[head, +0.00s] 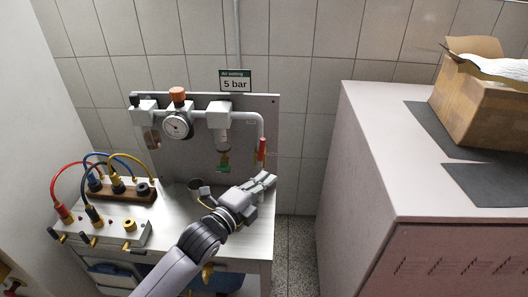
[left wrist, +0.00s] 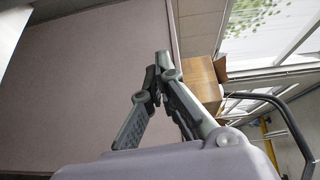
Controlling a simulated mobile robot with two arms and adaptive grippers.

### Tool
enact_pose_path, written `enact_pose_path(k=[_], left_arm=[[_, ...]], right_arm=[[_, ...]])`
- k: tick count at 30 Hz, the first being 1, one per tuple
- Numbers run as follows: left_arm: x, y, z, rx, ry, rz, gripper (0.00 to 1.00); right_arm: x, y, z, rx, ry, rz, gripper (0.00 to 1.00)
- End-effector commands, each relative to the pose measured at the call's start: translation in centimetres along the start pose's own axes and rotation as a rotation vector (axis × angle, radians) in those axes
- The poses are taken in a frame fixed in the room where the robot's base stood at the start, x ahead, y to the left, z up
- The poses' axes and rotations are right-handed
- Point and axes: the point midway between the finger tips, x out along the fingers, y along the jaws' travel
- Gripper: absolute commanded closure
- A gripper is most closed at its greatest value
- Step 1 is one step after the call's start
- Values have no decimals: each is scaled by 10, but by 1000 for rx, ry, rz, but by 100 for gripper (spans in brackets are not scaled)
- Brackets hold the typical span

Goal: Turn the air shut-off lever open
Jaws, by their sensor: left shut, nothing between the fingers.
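The red air shut-off lever (head: 262,150) stands roughly upright at the lower end of the grey pipe, on the right edge of the wall panel. My left gripper (head: 268,180) is shut and empty, just below the lever in the head view. Whether it touches the lever or pipe cannot be told. In the left wrist view the closed left gripper (left wrist: 157,78) has nothing between its fingers, and the lever is not visible there. My right gripper is not in view.
A pressure gauge (head: 177,125) and regulator fittings sit on the panel (head: 190,155) under a "5 bar" sign (head: 235,82). A hose manifold (head: 110,222) stands on the bench at left. A large cabinet (head: 375,150) with a cardboard box (head: 480,105) stands right, across a floor gap.

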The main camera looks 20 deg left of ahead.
Motion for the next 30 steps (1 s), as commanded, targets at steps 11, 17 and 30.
enact_pose_path(k=[11, 17, 30], left_arm=[[25, -2, 9, 162, -23, 28, 100], [65, -1, 10, 159, -22, 29, 100], [87, -4, 41, 161, -21, 30, 100]], right_arm=[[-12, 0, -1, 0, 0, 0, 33], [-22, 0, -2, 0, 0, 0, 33], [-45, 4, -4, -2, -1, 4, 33]])
